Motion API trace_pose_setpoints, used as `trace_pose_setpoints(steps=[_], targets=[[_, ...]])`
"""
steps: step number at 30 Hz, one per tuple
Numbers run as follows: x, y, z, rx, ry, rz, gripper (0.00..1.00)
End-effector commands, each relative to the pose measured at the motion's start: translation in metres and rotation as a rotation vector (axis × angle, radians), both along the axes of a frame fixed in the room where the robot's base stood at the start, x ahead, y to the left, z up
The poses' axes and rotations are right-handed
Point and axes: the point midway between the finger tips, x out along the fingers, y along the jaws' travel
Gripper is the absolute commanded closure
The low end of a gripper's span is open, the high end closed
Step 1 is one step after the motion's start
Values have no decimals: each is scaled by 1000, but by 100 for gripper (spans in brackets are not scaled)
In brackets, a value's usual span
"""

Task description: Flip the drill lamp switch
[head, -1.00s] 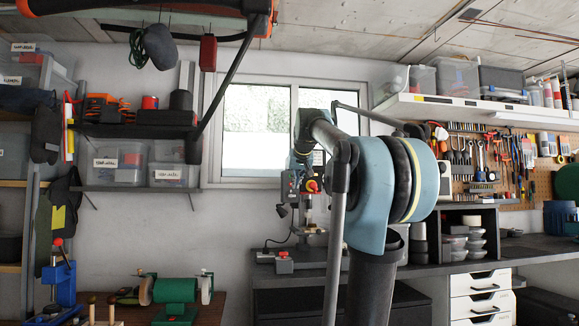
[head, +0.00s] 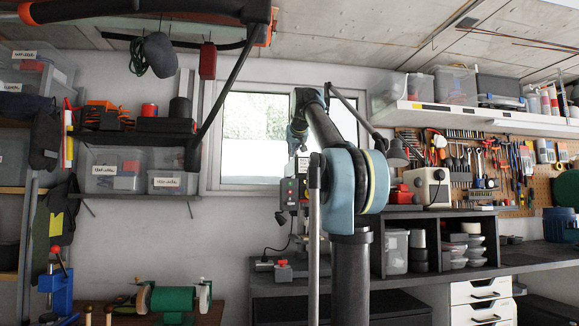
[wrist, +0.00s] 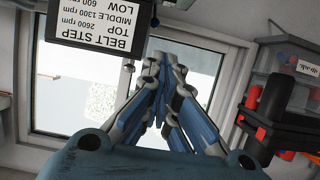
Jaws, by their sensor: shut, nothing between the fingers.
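The drill press (head: 290,193) stands on the dark bench in front of the window, partly hidden by my arm. Its control box shows small green and red spots; I cannot tell which one is the lamp switch. A small dark lamp (head: 281,217) hangs at its left side. In the wrist view, a label (wrist: 95,25) reading "BELT STEP" appears upside down at the top left. My gripper (wrist: 164,62) is shut and empty, pointing towards the window, with the label to its left. In the head view my arm reaches up near the drill's top; the fingertips are hard to make out.
A red button box (head: 283,270) sits on the bench below the drill. A green bench grinder (head: 173,299) stands at the lower left. A wall shelf with bins (head: 115,169) is left of the window. A cream box (head: 428,187) stands to the right of my arm.

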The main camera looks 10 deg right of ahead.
Motion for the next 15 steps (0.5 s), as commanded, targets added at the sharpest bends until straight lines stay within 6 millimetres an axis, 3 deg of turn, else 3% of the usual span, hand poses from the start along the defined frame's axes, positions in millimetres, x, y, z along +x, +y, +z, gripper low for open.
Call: trace_pose_setpoints(steps=[15], targets=[[73,0,-28,0,0,0,100]])
